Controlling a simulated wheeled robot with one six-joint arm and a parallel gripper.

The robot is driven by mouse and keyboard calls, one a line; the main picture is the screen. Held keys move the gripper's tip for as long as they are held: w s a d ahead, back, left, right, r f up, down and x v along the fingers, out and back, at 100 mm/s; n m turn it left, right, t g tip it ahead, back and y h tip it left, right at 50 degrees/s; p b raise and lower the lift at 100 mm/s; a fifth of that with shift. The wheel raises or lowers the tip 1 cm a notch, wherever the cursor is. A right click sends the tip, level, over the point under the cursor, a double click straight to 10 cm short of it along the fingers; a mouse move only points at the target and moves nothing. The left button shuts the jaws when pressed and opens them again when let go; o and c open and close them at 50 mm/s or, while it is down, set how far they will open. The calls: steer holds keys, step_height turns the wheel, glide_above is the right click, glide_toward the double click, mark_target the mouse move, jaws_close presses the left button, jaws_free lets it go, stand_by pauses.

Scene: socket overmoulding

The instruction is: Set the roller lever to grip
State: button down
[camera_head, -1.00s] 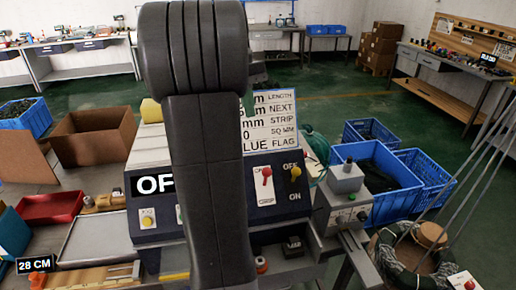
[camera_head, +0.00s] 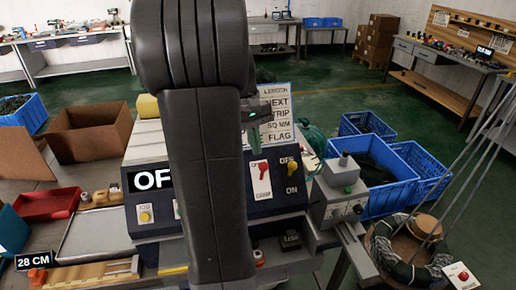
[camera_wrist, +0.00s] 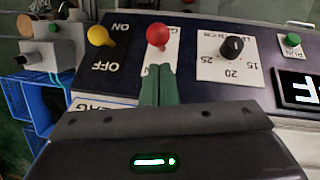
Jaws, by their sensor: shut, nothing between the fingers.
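The red-knobbed lever (camera_head: 262,167) stands on a white plate on the blue control panel (camera_head: 226,205), with lettering at the plate's lower end that looks like GRIP. Its knob shows over the plate's upper part in the head view. In the wrist view the red knob (camera_wrist: 158,34) is just beyond my gripper (camera_wrist: 158,72). The green fingers are shut together and empty, and they cover part of the plate. Whether they touch the lever I cannot tell. In the head view my gripper (camera_head: 254,134) hangs above the lever, partly hidden by my arm.
A yellow lever (camera_wrist: 98,36) with ON and OFF marks stands beside the red one. A black dial (camera_wrist: 234,47) and a green RUN button (camera_wrist: 292,40) are on the other side. A grey box (camera_head: 338,186) adjoins the panel. Blue crates (camera_head: 385,200) stand at right.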

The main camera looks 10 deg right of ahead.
mark_target(262, 172)
steer(key=shift+s+d+f, duration=0.2)
steer(key=shift+s+f, duration=0.25)
steer(key=shift+s, duration=0.3)
steer(key=s+t+b, duration=0.1)
steer(key=b, duration=0.1)
steer(key=s+t+b, duration=0.1)
steer(key=shift+s+f+t+b, duration=0.15)
steer(key=shift+f+t+b, duration=0.15)
steer(key=shift+f+b, duration=0.1)
steer(key=shift+s+d+f+m+t+b, duration=0.1)
steer(key=shift+s+f+t+b, duration=0.4)
steer(key=shift+t+b, duration=0.85)
steer(key=shift+s+a+f+m+t+b, duration=0.15)
steer(key=shift+s+t+b, duration=0.55)
steer(key=shift+b, duration=1.1)
steer(key=shift+s+d+f+m+t+b, duration=0.15)
steer(key=shift+s+f+t+b, duration=0.35)
steer(key=shift+t+b, duration=0.85)
steer(key=shift+s+r+g, duration=0.1)
steer(key=shift+r+g, duration=0.1)
steer(key=shift+g, duration=0.1)
